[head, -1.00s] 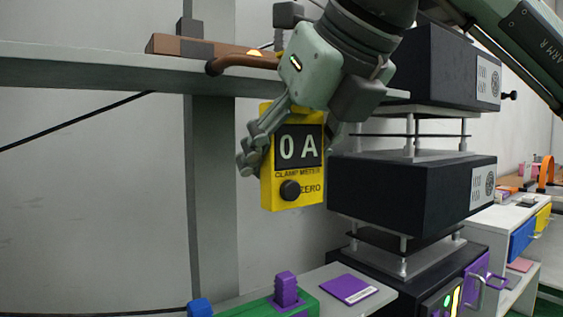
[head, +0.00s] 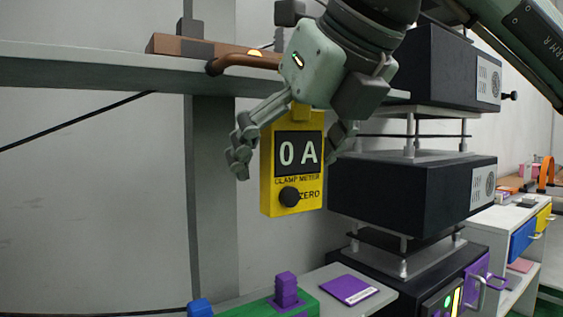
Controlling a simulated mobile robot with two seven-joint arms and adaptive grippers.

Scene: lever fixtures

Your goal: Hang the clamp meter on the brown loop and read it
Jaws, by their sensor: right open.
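The yellow clamp meter (head: 268,190) hangs upright below the shelf edge in the head view, its display reading 0 A, with a black knob marked ZERO. The brown loop (head: 238,62) sticks out at the shelf's front edge, to the upper left of the meter. My right gripper (head: 292,146) points down over the meter, its fingers spread apart on either side, open. The meter's top is partly hidden by the gripper, so I cannot tell how it joins the loop. My left gripper is not in view.
A grey shelf beam (head: 90,72) runs across the upper left, with a brown box (head: 180,45) on it. Black stacked units (head: 400,185) stand close on the right. Below are a green block with a purple piece (head: 286,290) and a purple pad (head: 348,289).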

